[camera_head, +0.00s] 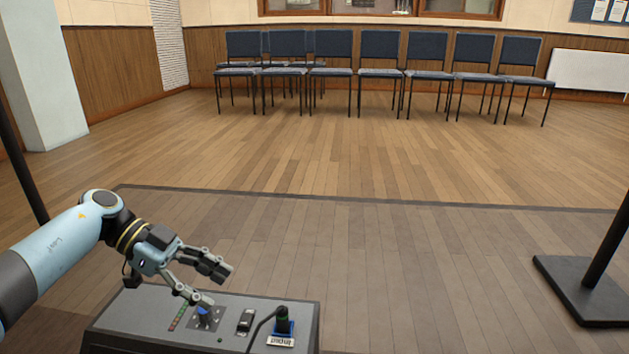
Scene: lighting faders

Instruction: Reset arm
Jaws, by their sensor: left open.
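My left arm comes in from the left, and its gripper (217,287) is above a grey control box (150,312) at the bottom of the view. The gripper's fingers are spread apart with nothing between them. The lower finger is close to a blue knob (203,314) on the box; whether they touch I cannot tell. A black switch or fader (246,320) sits to the right of the knob. Farther right is a dark plug with a green ring (282,320) in a blue socket, beside a label reading "Input". My right gripper is not in view.
A black stand with a flat square base (575,290) is at the right. A row of blue chairs (380,60) stands along the back wall. A white pillar (45,75) is at the far left. The wooden floor (400,160) between is clear.

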